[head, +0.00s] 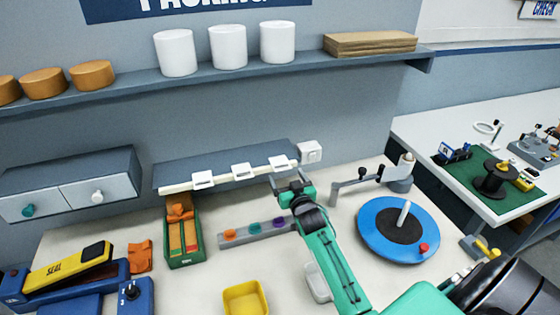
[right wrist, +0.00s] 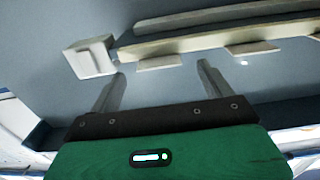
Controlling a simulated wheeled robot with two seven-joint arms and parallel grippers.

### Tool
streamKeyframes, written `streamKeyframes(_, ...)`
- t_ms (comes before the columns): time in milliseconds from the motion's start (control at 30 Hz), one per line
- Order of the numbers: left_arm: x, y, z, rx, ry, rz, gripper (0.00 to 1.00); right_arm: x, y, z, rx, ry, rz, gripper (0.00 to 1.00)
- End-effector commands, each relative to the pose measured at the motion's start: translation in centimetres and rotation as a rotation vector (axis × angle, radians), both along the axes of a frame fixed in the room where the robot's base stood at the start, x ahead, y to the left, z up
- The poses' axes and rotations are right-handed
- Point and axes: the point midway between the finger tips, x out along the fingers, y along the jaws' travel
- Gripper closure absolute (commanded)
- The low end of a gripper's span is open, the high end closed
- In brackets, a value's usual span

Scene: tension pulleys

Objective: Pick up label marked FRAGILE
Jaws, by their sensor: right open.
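Three white labels stick out along the front edge of a grey dispenser ledge (head: 228,167): a left label (head: 204,180), a middle label (head: 242,171) and a right label (head: 278,162). Their print is too small to read, so I cannot tell which says FRAGILE. My right gripper (head: 288,180) is open and empty, just in front of the right label. In the right wrist view, that label (right wrist: 158,62) shows between and beyond the two fingertips (right wrist: 160,70), with no visible contact. My left gripper is out of view.
A white block (head: 310,151) sits at the ledge's right end, close to my gripper. A green tray (head: 184,242), a grey strip with colored knobs (head: 255,230) and a yellow bin (head: 245,299) lie nearby. A blue turntable (head: 368,232) stands right. A shelf (head: 130,94) runs above.

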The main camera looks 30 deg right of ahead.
Motion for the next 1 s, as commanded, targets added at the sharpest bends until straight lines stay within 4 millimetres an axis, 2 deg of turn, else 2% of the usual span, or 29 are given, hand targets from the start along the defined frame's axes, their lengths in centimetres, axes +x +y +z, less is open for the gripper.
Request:
streamKeyframes(67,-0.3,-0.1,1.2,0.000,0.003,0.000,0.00,1.0,-0.5,0.7,-0.001,0.000,0.000,0.18)
streamKeyframes(233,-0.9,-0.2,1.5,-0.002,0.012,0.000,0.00,2.7,-0.8,0.4,-0.001,-0.001,0.000,0.18)
streamKeyframes(567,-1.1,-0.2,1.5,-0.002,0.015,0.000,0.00,3.0,-0.9,0.1,-0.001,0.000,0.000,0.18)
streamKeyframes(800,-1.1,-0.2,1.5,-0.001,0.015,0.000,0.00,3.0,-0.9,0.1,-0.001,0.000,0.000,0.65)
streamKeyframes(1000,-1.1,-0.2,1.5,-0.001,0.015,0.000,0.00,3.0,-0.9,0.1,-0.001,0.000,0.000,0.66)
